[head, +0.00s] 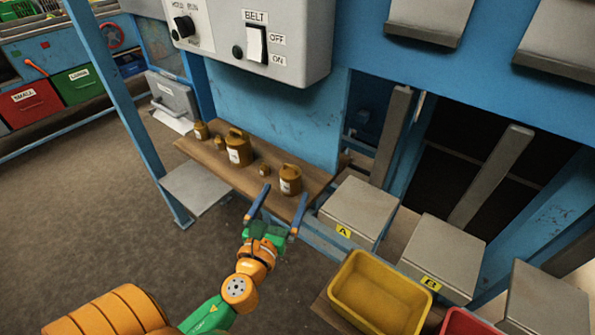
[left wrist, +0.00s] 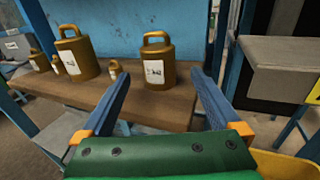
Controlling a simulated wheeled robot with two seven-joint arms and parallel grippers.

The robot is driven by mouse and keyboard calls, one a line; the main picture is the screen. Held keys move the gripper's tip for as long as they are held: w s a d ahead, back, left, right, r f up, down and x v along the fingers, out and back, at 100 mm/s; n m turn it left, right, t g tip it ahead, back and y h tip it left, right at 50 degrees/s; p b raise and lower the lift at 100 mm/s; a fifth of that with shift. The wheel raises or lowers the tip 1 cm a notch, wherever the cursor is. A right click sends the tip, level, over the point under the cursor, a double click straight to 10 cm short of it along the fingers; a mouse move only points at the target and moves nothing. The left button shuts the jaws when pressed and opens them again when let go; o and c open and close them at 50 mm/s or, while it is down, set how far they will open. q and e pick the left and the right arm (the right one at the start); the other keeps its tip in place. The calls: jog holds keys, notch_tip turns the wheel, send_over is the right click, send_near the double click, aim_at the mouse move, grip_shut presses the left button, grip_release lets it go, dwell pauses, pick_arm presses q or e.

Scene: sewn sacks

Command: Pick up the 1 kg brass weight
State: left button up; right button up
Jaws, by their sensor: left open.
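Several brass weights with handles and pale labels stand upright on a wooden shelf (head: 212,161); the labels are too small to read, so I cannot tell which is 1 kg. A fairly large weight (head: 290,180) stands at the shelf's right end. The largest weight (head: 237,150) is left of it, with a tiny weight (head: 264,171) between them. A small weight (head: 219,144) and a mid-sized one (head: 200,131) stand further left. My left gripper (head: 285,192) is open and empty; in the left wrist view its blue fingers point at the right-end weight (left wrist: 160,75), still apart from it.
A blue wall (head: 290,125) rises behind the shelf, with a grey switch box (head: 262,80) above. Grey platform A (head: 358,208) and platform B (head: 443,257) stand right of the shelf. A yellow bin (head: 380,295) is below them. A blue post (head: 125,110) stands left.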

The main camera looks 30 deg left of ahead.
aim_at(287, 182)
pick_arm(q)
jog(key=w+r, duration=0.1)
jog(key=w+a+r+p, duration=0.1)
jog(key=w, duration=0.1)
jog(key=shift+p, duration=0.3)
jog(key=w, duration=0.2)
jog(key=a+f, duration=0.1)
jog(key=shift+w, duration=0.4)
jog(key=shift+s+d+r, duration=0.1)
jog(key=shift+s, duration=0.05)
jog(key=c, duration=0.6)
grip_shut()
jog(key=shift+r, duration=0.1)
pick_arm(e)
jog(key=shift+s+d+r, duration=0.15)
jog(key=shift+s+r, duration=0.05)
jog(key=shift+r, duration=0.2)
jog(key=shift+s+d+r, duration=0.1)
jog(key=shift+s+r, duration=0.1)
jog(key=shift+r, duration=0.2)
